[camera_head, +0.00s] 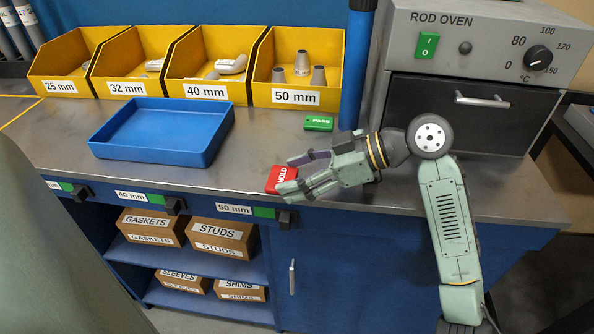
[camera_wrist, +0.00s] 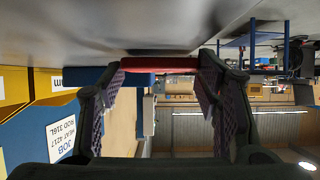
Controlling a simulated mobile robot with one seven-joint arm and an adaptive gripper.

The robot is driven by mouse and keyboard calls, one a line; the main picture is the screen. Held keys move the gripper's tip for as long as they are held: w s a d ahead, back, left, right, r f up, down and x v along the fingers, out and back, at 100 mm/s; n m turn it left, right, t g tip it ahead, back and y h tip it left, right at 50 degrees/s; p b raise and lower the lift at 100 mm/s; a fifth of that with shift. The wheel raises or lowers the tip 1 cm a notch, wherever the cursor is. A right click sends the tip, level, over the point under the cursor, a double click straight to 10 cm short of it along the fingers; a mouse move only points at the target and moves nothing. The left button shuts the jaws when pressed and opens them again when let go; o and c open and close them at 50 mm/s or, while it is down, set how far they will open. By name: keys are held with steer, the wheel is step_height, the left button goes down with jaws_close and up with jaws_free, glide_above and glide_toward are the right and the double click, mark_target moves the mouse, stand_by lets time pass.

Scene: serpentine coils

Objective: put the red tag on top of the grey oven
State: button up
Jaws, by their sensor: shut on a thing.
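The red tag (camera_head: 281,179), marked HOLD, is on or just above the steel bench near its front edge. My gripper (camera_head: 289,174) reaches in from the right with its fingers on either side of the tag, shut on it. In the wrist view, which looks upside down, the red tag (camera_wrist: 160,64) spans between the two fingertips (camera_wrist: 160,70), close to the bench surface. The grey oven (camera_head: 485,25), marked ROD OVEN, stands at the back right behind my arm. Only a strip of its top shows at the picture's upper edge.
A green PASS tag (camera_head: 319,123) lies behind my gripper. A blue tray (camera_head: 160,150) is to the left, with yellow bins (camera_head: 290,97) along the back. A blue post (camera_head: 356,70) stands between the bins and the oven. Bare bench lies right of the tray.

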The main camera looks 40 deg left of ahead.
steer(key=shift+f, duration=0.3)
steer(key=o, duration=1.1)
steer(key=shift+o, duration=0.2)
steer(key=shift+r, duration=0.15)
